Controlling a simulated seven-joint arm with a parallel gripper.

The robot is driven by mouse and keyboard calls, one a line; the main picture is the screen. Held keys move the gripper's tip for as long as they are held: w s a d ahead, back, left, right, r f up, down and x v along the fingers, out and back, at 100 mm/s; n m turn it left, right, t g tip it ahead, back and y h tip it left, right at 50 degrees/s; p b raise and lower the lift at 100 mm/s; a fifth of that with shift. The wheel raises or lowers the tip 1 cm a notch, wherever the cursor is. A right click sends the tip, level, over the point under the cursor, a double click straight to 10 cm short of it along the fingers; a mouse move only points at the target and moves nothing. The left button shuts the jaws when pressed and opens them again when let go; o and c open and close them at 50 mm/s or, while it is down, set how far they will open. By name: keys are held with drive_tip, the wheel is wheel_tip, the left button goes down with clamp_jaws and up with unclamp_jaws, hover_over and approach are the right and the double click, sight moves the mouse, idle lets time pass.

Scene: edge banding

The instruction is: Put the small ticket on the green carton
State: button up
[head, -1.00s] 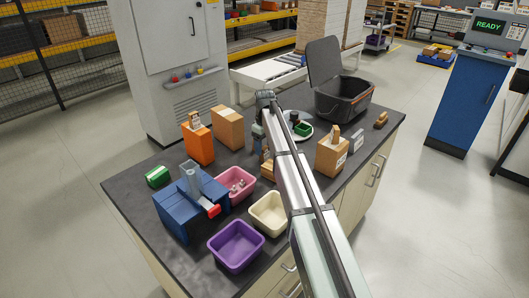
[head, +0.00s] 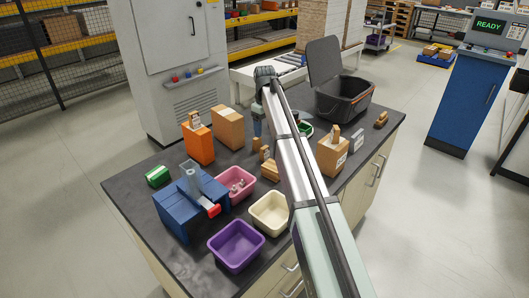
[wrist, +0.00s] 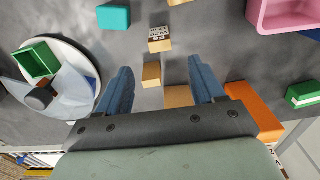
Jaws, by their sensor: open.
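The green carton (head: 157,176), a small green box with a white label, lies at the table's left edge. It also shows at the right of the wrist view (wrist: 303,92). I cannot pick out the ticket for certain; a small tan block with a printed white top (wrist: 160,33) lies ahead of my fingers in the wrist view. My gripper (wrist: 164,88) is open with nothing between its blue fingertips, above the table, apart from the carton. A plain tan block (wrist: 152,74) shows ahead of the gap between the fingers. In the head view my arm hides part of the table.
An orange box (head: 198,143) and a brown box (head: 228,128) stand near my gripper. Pink (head: 236,184), cream (head: 270,213) and purple (head: 236,246) bins and a blue device (head: 180,215) fill the front. A plate (wrist: 88,62) holds a green open box (wrist: 38,60).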

sight(265, 147)
drive_tip(key=f, duration=0.4)
drive_tip(key=a+f, duration=0.1)
drive_tip(key=f, duration=0.1)
drive_tip(key=shift+f, duration=0.1)
drive_tip(key=shift+d+f, duration=0.25)
drive_tip(key=shift+f, duration=1.05)
drive_tip(key=shift+d+f, duration=0.2)
drive_tip(key=shift+f, duration=1.1)
drive_tip(key=c, duration=1.1)
